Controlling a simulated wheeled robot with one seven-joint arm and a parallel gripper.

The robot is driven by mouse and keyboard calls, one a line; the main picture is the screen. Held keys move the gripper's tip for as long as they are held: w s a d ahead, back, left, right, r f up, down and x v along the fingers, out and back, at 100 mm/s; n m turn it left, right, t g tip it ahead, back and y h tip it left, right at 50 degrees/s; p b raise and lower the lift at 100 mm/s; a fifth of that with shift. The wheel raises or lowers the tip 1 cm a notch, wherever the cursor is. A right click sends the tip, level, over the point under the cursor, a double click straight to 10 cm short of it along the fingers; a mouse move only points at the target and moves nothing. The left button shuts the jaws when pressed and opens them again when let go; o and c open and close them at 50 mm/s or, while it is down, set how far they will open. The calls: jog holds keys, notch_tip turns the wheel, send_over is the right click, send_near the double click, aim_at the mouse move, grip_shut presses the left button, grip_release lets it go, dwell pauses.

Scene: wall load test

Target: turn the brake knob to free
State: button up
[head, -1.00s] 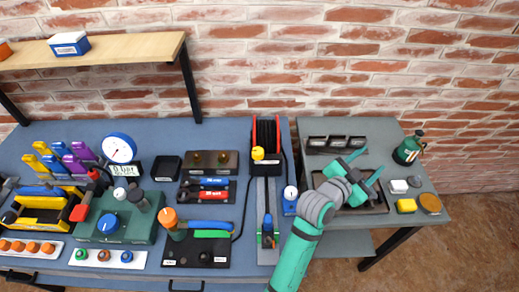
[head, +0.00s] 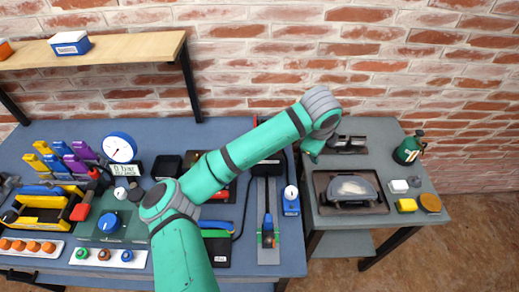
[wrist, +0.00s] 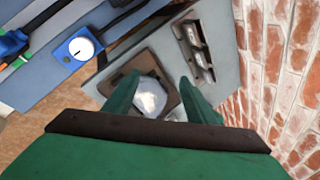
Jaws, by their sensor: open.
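The cable reel, which carried a yellow knob on its front a second ago, is mostly hidden behind my arm in the head view. Its black base (head: 270,168) shows below the arm; the yellow knob, likely the brake knob, is hidden. My gripper (wrist: 158,100) is open and empty in the wrist view, its two green fingers apart. In the head view my gripper (head: 312,148) is partly hidden by my wrist, above the gap between the two tables and right of the reel. The wrist view does not show the yellow knob.
A blue box with a white dial (head: 291,194) stands at the blue table's right edge; it also shows in the wrist view (wrist: 80,47). A dark tray (head: 322,204) holding a grey dome-like object (head: 352,188) lies on the grey table. The brick wall (head: 420,60) is close behind.

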jog(key=w+a+r+y, duration=0.1)
jog(key=a+r+y, duration=0.15)
jog(key=a, duration=0.55)
jog(key=a+r+y, duration=0.2)
jog(key=a+y, duration=0.2)
jog(key=a, duration=0.4)
jog(key=shift+m+g, duration=0.4)
jog(key=shift+g, duration=0.1)
jog(key=x, duration=1)
jog(key=shift+w+f, duration=0.1)
jog(key=shift+w, duration=0.3)
